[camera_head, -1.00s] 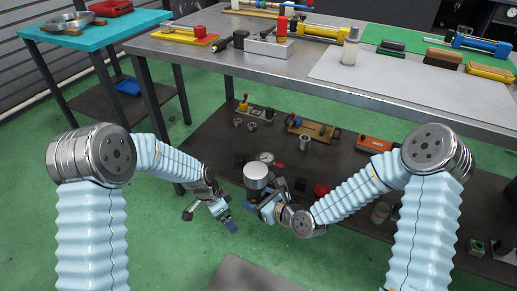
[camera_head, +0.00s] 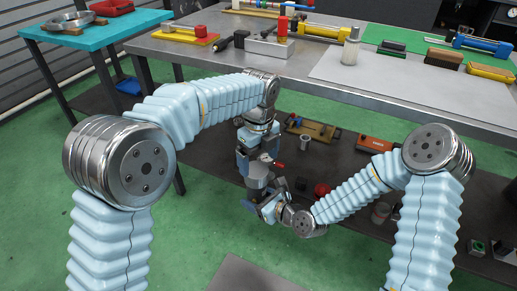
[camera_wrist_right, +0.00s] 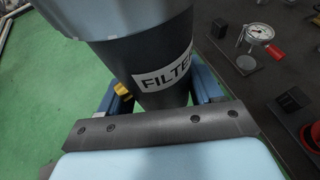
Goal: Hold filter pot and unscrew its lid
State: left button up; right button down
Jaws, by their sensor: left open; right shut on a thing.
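The filter pot (camera_wrist_right: 150,55) is a dark cylinder with a white FILTER label in the right wrist view. My right gripper (camera_wrist_right: 162,92) is shut on its body, with one blue finger on each side. In the head view this right gripper (camera_head: 264,207) holds the pot upright above the floor. The pale grey-blue lid (camera_wrist_right: 110,14) shows as a wider rim at the top of the wrist view. My left gripper (camera_head: 258,168) is open and points down from above at the pot's top. It hides the lid in the head view; contact with the lid cannot be told.
A grey workbench (camera_head: 210,50) with tools stands behind, and its lower shelf (camera_head: 350,160) holds several parts. A turquoise table (camera_head: 95,35) stands at the left. Green floor is clear at the front left.

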aim_at(259, 168)
pick_arm(q)
jog(key=shift+f, duration=2.2)
